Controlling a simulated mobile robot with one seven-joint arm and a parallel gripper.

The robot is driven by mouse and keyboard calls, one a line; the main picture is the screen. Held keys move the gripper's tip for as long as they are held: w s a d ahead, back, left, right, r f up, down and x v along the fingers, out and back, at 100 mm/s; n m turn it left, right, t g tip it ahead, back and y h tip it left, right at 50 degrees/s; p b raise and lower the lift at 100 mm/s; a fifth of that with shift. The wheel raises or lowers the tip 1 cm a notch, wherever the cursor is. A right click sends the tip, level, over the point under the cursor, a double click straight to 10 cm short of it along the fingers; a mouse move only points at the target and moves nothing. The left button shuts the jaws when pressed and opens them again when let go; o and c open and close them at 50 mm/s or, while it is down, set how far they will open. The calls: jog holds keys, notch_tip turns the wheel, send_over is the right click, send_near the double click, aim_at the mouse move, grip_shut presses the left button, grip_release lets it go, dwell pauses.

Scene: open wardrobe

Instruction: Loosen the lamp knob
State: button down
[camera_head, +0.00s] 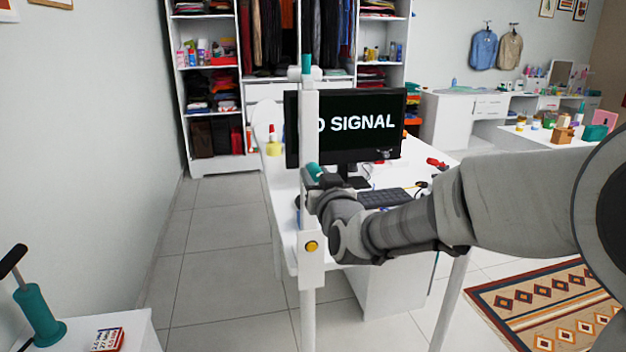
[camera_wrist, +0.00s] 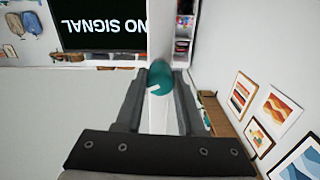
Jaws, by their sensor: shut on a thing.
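The lamp (camera_head: 309,130) shows in the head view as a tall white upright post at the near left edge of the white desk. A teal knob (camera_head: 314,170) sits on the post at about mid-height. My gripper (camera_head: 323,183) is at this knob, coming from the right. In the wrist view the teal knob (camera_wrist: 159,74) lies between the tips of my gripper (camera_wrist: 159,82), which is shut on it. A white strip, likely the post, shows between the fingers. The finger contact is partly hidden in the head view by my wrist.
A monitor (camera_head: 346,125) reading "NO SIGNAL" stands close behind the post, with a keyboard (camera_head: 385,198) before it. A yellow bottle with a red top (camera_head: 274,146) stands left of the monitor. An open wardrobe (camera_head: 215,170) is behind. The tiled floor at left is clear.

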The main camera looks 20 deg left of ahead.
jog(key=n+b, duration=0.5)
jog(key=n, duration=0.2)
jog(key=shift+f, duration=0.15)
jog(key=n+b, duration=0.2)
jog(key=n, duration=0.1)
jog(key=shift+n, duration=1)
jog(key=shift+c, duration=2.2)
grip_release()
jog(key=shift+c, duration=0.4)
